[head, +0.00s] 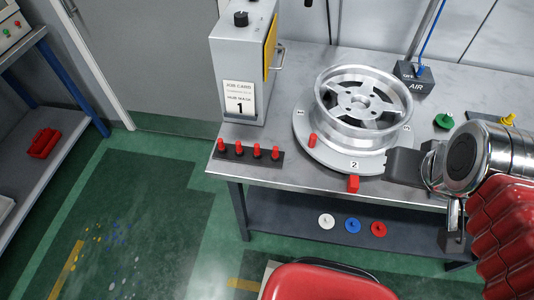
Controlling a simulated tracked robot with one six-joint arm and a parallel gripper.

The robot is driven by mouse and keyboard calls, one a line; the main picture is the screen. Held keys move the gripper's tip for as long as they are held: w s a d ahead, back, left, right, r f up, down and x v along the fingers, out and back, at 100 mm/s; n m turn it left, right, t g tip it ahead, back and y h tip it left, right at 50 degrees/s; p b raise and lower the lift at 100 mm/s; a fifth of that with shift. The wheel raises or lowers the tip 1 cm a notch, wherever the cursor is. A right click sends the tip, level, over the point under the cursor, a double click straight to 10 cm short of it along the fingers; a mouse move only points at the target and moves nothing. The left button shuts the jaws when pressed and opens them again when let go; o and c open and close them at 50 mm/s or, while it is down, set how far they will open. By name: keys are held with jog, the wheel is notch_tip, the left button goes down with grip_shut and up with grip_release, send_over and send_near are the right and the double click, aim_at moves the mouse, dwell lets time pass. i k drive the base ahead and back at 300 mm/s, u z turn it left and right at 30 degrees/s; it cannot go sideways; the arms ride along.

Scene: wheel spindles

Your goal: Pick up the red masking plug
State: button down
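Several red plugs (248,152) stand upright in a row on a dark strip at the table's front left. Another red plug (312,140) stands upright on the pale round turntable (310,150), close to the left of the silver wheel. I cannot tell which one is the masking plug. My gripper (428,201) is at the right, over the table's front edge. Its two dark jaws are wide apart, with nothing visible between them. It is right of the turntable and well away from the red plugs on the left.
The silver wheel (362,100) lies on the numbered turntable. A grey job-card box (240,75) stands behind the plug strip. A green knob-like piece (444,121) lies at right. A red chair (325,282) stands in front.

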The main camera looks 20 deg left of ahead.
aim_at(275, 155)
jog(key=u, duration=0.1)
jog(key=k, duration=1.1)
jog(key=u, duration=0.65)
jog(key=i, duration=1)
jog(key=z, duration=0.1)
